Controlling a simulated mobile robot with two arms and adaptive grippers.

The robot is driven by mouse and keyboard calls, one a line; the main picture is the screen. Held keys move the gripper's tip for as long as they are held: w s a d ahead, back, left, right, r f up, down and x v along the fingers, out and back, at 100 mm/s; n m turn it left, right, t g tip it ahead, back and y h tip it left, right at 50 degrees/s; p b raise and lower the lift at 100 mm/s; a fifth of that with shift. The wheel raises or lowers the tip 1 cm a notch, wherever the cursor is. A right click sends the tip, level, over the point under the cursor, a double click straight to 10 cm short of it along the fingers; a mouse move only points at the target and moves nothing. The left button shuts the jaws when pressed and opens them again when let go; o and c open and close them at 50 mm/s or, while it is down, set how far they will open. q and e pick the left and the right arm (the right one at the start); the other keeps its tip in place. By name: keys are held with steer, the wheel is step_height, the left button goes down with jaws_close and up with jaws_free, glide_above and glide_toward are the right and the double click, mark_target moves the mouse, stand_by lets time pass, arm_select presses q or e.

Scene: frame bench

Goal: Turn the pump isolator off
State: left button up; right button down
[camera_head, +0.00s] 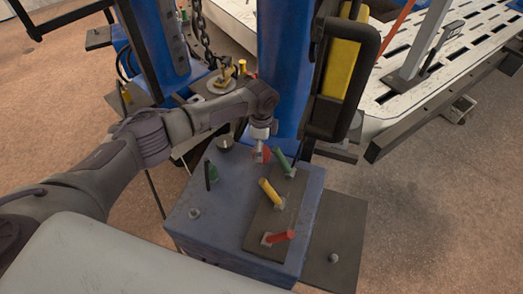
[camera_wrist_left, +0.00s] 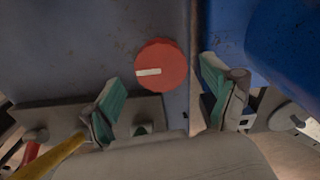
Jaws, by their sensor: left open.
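The red round isolator knob (camera_wrist_left: 162,65) is on a blue-grey surface, with a white mark pointing roughly left in the left wrist view. In the head view a small red part (camera_head: 262,155), apparently this knob, shows at the back of the blue box (camera_head: 225,215). My left gripper (camera_head: 262,136) is over that back edge. In the left wrist view its green-padded fingers (camera_wrist_left: 160,82) are spread open, one on each side of the knob and nearer the camera. Nothing is between the pads, and I see no contact with the knob. My right gripper is not in view.
A dark plate on the box carries a green lever (camera_head: 281,159), a yellow lever (camera_head: 269,191) and a red lever (camera_head: 279,237), close to the gripper. A blue column (camera_head: 285,65) rises just behind. A white slotted platform (camera_head: 400,85) stands at the right.

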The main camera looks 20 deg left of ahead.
arm_select(q)
steer(key=shift+f, duration=1.15)
steer(key=shift+c, duration=0.9)
steer(key=c, duration=1)
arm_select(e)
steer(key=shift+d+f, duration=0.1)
